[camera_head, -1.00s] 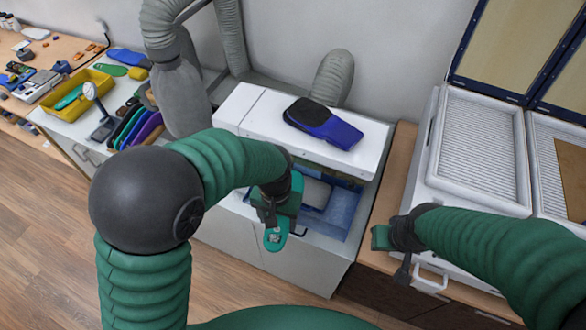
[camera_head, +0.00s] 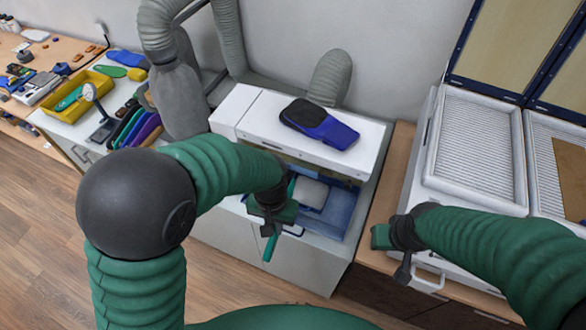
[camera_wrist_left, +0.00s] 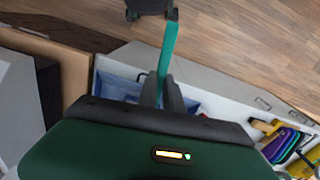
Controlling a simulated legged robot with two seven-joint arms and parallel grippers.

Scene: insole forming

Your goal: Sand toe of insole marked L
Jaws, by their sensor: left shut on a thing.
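My left gripper (camera_head: 270,215) is shut on a green insole (camera_head: 269,248), which hangs below the fingers in the head view and shows nearly edge-on. The insole also stands out beyond the fingertips as a thin green strip in the left wrist view (camera_wrist_left: 168,48). No L mark can be read. The gripper is in front of the white machine (camera_head: 312,138), whose open front shows a grey rounded part (camera_head: 311,191) and a blue tray (camera_head: 335,213). My right gripper (camera_head: 385,238) is over the bench to the right, and its jaws are not clear.
A black and blue object (camera_head: 318,123) lies on the machine's top. A white ribbed press (camera_head: 478,150) stands open at right.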

